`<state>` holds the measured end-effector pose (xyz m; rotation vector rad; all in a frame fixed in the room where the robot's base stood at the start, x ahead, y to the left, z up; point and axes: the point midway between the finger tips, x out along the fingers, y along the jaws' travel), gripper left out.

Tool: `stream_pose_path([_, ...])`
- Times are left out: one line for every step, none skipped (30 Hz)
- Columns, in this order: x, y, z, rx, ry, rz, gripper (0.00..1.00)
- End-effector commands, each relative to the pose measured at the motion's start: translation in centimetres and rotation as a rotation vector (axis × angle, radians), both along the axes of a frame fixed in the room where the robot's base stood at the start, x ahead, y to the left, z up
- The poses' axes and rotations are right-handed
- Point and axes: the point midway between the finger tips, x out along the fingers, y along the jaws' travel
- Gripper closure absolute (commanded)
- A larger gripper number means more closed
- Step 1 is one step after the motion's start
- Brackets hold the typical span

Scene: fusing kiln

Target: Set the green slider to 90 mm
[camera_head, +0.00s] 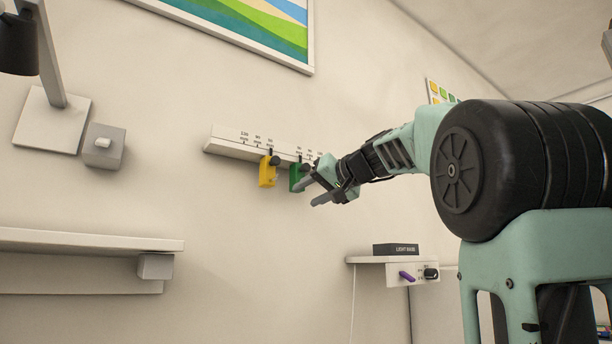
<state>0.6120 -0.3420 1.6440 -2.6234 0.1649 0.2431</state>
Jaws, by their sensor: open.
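A white rail (232,147) with printed millimetre marks is fixed to the wall. My gripper hides the rail's right end, and the green slider's exact reading is too small to tell.
A small shelf (368,260) with a dark box (396,249), a purple lever (407,276) and a black knob (431,273) is below right. A larger shelf (90,240), a grey switch box (103,147) and a lamp (47,118) are at left. A framed picture (250,25) hangs above.

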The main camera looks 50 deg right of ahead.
Motion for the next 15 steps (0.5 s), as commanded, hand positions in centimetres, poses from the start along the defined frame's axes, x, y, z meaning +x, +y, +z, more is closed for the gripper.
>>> stream_pose_path([-2.1,-1.9,3.4,-0.035,-0.056,-0.050,0.55])
stream_pose_path([-3.2,-2.6,4.8,-0.051,-0.082,-0.071,0.55])
stream_pose_path([-4.4,-3.3,6.5,-0.073,-0.112,-0.094,0.55])
stream_pose_path([-5.2,-3.7,7.5,-0.087,-0.129,-0.109,0.55])
stream_pose_path([-5.9,-4.0,8.3,-0.100,-0.145,-0.122,0.55])
stream_pose_path([-6.6,-4.3,9.2,-0.113,-0.161,-0.133,0.55])
stream_pose_path([-7.0,-4.5,9.7,-0.122,-0.170,-0.141,0.55])
stream_pose_path([-7.2,-4.6,10.1,-0.128,-0.177,-0.145,0.55])
stream_pose_path([-7.3,-4.7,10.4,-0.133,-0.183,-0.149,0.55])
stream_pose_path([-7.3,-4.8,10.6,-0.135,-0.185,-0.151,0.55])
stream_pose_path([-7.1,-4.9,10.7,-0.136,-0.186,-0.152,0.55])
stream_pose_path([-6.8,-5.0,10.7,-0.136,-0.186,-0.152,0.55])
stream_pose_path([-6.4,-5.0,10.8,-0.135,-0.186,-0.152,0.55])
stream_pose_path([-6.0,-5.1,10.8,-0.135,-0.185,-0.150,0.55])
stream_pose_path([-5.3,-5.3,10.8,-0.133,-0.185,-0.150,0.55])
